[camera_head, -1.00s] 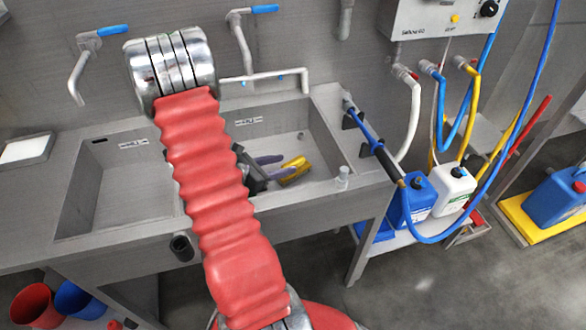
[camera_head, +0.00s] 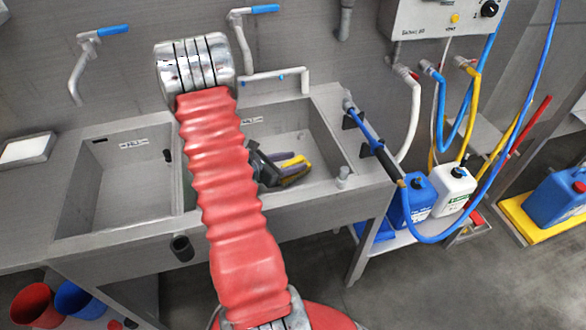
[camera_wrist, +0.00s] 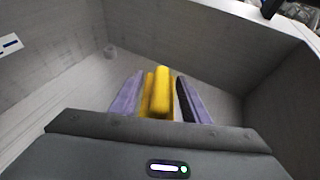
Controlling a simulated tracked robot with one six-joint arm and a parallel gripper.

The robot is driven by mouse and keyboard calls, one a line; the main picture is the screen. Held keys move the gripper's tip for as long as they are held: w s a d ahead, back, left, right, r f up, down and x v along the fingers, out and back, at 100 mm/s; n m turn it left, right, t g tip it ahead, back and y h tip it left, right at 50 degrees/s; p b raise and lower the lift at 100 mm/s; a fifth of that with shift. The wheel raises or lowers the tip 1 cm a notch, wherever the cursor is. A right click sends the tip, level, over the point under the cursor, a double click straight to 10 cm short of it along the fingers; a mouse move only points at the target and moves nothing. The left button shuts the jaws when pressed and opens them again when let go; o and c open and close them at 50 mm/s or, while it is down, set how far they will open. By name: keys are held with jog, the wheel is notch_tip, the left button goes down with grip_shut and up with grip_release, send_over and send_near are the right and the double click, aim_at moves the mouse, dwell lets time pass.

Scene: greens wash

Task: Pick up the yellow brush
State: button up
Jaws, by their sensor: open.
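The yellow brush (camera_head: 299,161) lies in the right basin of the steel sink (camera_head: 330,150). In the wrist view the brush (camera_wrist: 161,92) sits between the two purple fingers of my gripper (camera_wrist: 160,78), pointing away from the camera. The fingers are apart, with a small gap on each side of the brush. In the head view my gripper (camera_head: 292,166) is down in the basin at the brush, and a finger covers part of it. My red arm sleeve hides part of the basin's left side. Whether the brush touches a finger I cannot tell.
The basin walls stand close around my gripper. A blue spray hose (camera_head: 365,135) hangs at the sink's right edge. Blue (camera_head: 417,198) and white (camera_head: 452,190) canisters stand on a shelf to the right. The left basin (camera_head: 110,190) looks empty.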

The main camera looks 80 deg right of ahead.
jog(key=shift+c, duration=0.2)
grip_shut()
dwell(0.5)
